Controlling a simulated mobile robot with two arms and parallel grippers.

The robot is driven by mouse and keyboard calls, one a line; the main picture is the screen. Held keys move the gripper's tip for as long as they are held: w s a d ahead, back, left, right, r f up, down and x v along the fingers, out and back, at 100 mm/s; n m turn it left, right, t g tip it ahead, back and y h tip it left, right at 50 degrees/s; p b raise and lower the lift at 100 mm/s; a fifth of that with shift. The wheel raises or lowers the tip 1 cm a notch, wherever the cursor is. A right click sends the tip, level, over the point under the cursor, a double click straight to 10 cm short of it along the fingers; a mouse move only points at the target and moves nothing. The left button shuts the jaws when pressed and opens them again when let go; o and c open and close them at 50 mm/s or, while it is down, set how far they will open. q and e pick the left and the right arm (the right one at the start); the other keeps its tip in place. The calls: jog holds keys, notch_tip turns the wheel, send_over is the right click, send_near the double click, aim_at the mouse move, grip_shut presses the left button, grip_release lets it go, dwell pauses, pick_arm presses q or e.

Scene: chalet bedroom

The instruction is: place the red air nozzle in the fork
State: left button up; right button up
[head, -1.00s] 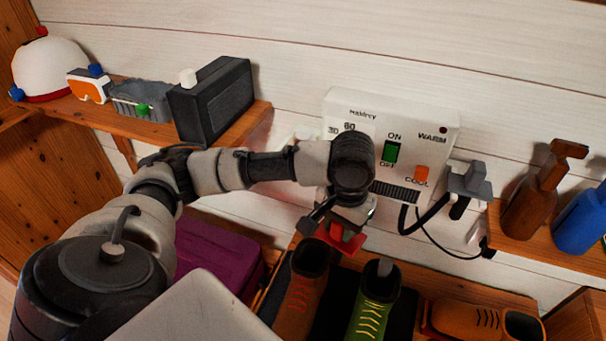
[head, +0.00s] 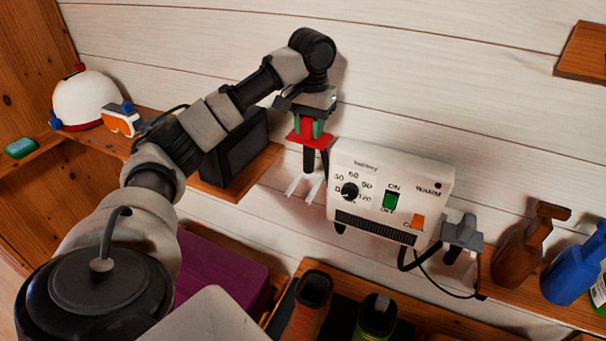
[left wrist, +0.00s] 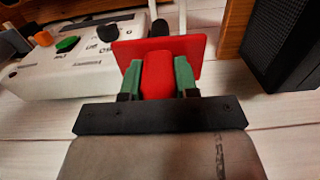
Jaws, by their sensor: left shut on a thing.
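My left gripper (head: 310,124) is shut on the red air nozzle (head: 322,142), gripping its red body between green finger pads. The nozzle has a flat red flange and a black tube (head: 309,161) pointing down. In the left wrist view the red nozzle (left wrist: 158,75) sits between the pads of the gripper (left wrist: 158,82). The fork (head: 303,187), two white prongs on the wall left of the dryer, is below the nozzle. A gap shows between tube and prongs in the head view. My right gripper is not in view.
The white wall dryer (head: 388,190) is right of the fork. A black speaker-like box (head: 236,150) stands on the shelf to the left. The wall above the dryer is clear.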

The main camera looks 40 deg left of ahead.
pick_arm(q)
jog(key=shift+a+r, duration=0.9)
jog(key=shift+r, duration=0.15)
notch_tip(320, 180, down, 5)
jog(key=shift+r+b, duration=0.1)
jog(key=shift+b, duration=0.4)
notch_tip(320, 180, down, 13)
jog(key=p, duration=0.3)
jog(key=shift+a, duration=0.1)
jog(key=o, duration=1)
